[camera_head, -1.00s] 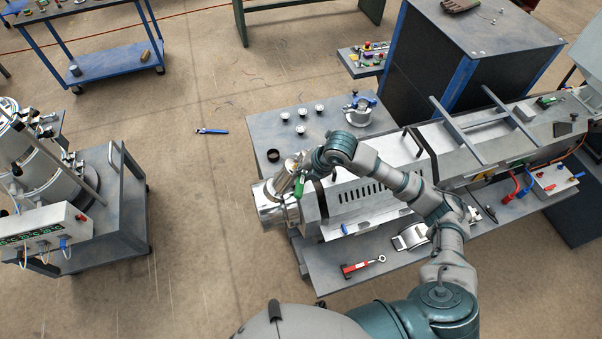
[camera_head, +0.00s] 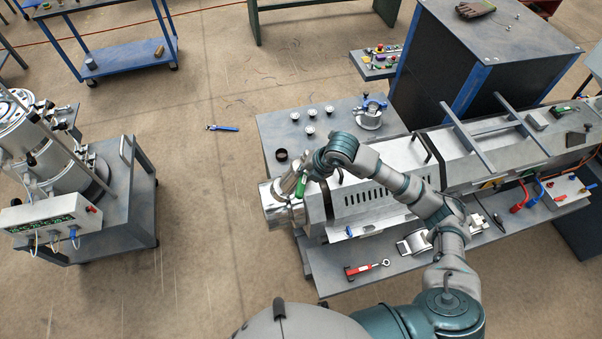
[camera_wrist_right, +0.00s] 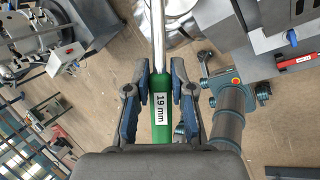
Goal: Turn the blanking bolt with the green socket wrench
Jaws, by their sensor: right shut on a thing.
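The green socket wrench shows in the right wrist view (camera_wrist_right: 161,115), with a green handle marked "19 mm" and a silver shaft running up out of the frame. My right gripper (camera_wrist_right: 160,85) is shut on its green handle. In the head view the green handle (camera_head: 301,187) shows beside my right gripper (camera_head: 308,172), at the silver end of the extruder (camera_head: 283,212). The blanking bolt cannot be made out, and the socket end of the wrench is not clear. My left gripper is not in view.
A red-handled tool (camera_head: 366,269) lies on the grey bench's front shelf. Several small round parts, a black ring (camera_head: 281,155) and a clamp (camera_head: 370,113) lie on the bench behind. A cart (camera_head: 130,215) with a machine stands left. A blue-handled tool (camera_head: 222,128) lies on the floor.

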